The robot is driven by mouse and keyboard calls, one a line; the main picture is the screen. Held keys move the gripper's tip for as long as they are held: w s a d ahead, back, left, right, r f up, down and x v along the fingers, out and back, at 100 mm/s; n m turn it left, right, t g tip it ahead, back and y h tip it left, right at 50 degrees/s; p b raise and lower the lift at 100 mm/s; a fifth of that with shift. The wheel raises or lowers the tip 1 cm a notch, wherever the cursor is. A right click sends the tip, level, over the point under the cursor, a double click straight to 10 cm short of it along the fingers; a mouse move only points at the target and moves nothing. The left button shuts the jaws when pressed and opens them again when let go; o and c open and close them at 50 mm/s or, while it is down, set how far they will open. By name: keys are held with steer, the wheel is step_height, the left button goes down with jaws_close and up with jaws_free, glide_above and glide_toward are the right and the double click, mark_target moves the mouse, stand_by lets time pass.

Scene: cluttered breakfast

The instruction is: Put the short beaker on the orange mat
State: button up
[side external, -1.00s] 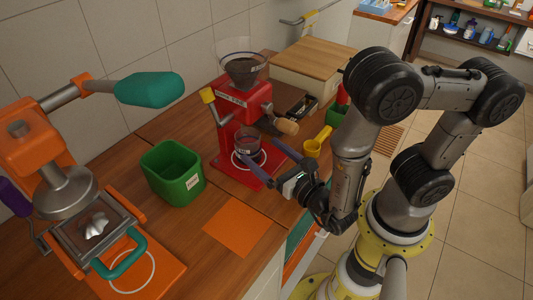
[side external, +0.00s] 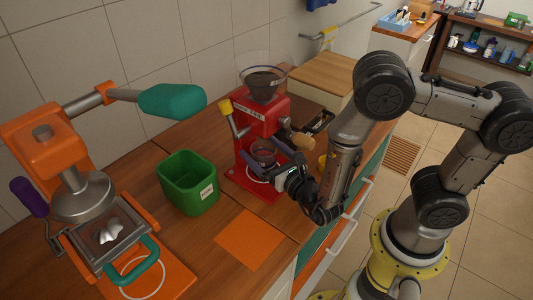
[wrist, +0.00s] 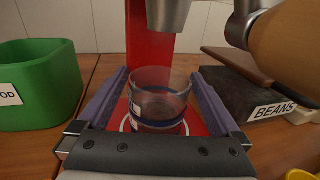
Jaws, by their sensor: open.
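The short beaker (side external: 263,151) is a clear glass with a dark band. It stands upright on the red base of the grinder, under its spout; the wrist view shows it close up (wrist: 158,104). My gripper (side external: 268,160) is open and level, with one finger on each side of the beaker. In the wrist view, gaps show between the glass and the fingers (wrist: 160,82). The orange mat (side external: 249,240) lies flat and bare on the counter, nearer the front edge than the grinder.
The red grinder (side external: 262,115) with a glass funnel rises behind the beaker; its wooden handle (side external: 301,142) sticks out close to my gripper. A green bin (side external: 188,183) stands left of it. An orange press (side external: 70,170) fills the left. A dark box labelled BEANS (wrist: 248,100) is at right.

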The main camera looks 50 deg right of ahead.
steer(key=c, duration=1.4)
steer(key=shift+r, duration=0.1)
steer(key=shift+c, duration=0.2)
steer(key=shift+r, duration=0.3)
steer(key=shift+f, duration=0.4)
steer(key=o, duration=1.4)
steer(key=shift+o, duration=0.2)
